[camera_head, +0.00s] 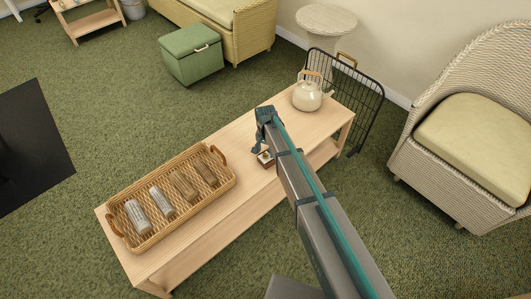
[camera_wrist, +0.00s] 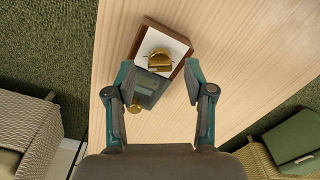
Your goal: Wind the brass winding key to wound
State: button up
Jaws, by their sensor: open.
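A small wooden box with a white top (camera_wrist: 172,42) sits on the light wooden bench (camera_wrist: 235,60) in the wrist view. A brass winding key (camera_wrist: 156,60) stands on the white face. A grey panel (camera_wrist: 150,88) adjoins the white face, with a round brass piece (camera_wrist: 134,109) near it, close to the left finger. My gripper (camera_wrist: 158,72) is open, its fingers on either side of the key and apart from it in the picture. In the head view, my gripper (camera_head: 260,143) is over the box (camera_head: 266,159), which is partly hidden by my arm.
A wicker tray (camera_head: 219,190) with several cylindrical and block-like items stands on the bench's left part. A cream kettle (camera_head: 307,97) stands at its far right end. A black wire rack (camera_head: 368,95) and wicker chair (camera_head: 480,130) are to the right.

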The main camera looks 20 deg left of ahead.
notch_tip(320, 180, up, 10)
jog(key=shift+r, duration=0.2)
dwell(0.6)
jog(key=s+d+f+n+g+p, duration=0.1)
jog(key=s+d+f, duration=0.4)
jog(key=s+d, duration=0.3)
jog(key=s+d+f+n+g+p, duration=0.1)
jog(key=s+d+f+n, duration=0.1)
jog(key=s+d+f, duration=0.6)
jog(key=s+d+f+n+p, duration=0.15)
jog(key=s+d, duration=0.35)
jog(key=d, duration=0.6)
jog(key=s+d+m+g+p, duration=0.1)
jog(key=s+d, duration=0.3)
jog(key=s, duration=0.4)
jog(key=s+d+f+m+g+p, duration=0.1)
jog(key=s+d+g, duration=0.1)
jog(key=s+d, duration=0.3)
jog(key=s+d+f+m+g+p, duration=0.1)
jog(key=s+d, duration=0.4)
jog(key=s, duration=0.6)
jog(key=shift+s+d+g, duration=0.15)
jog(key=shift+s+g, duration=0.25)
jog(key=shift+m, duration=0.25)
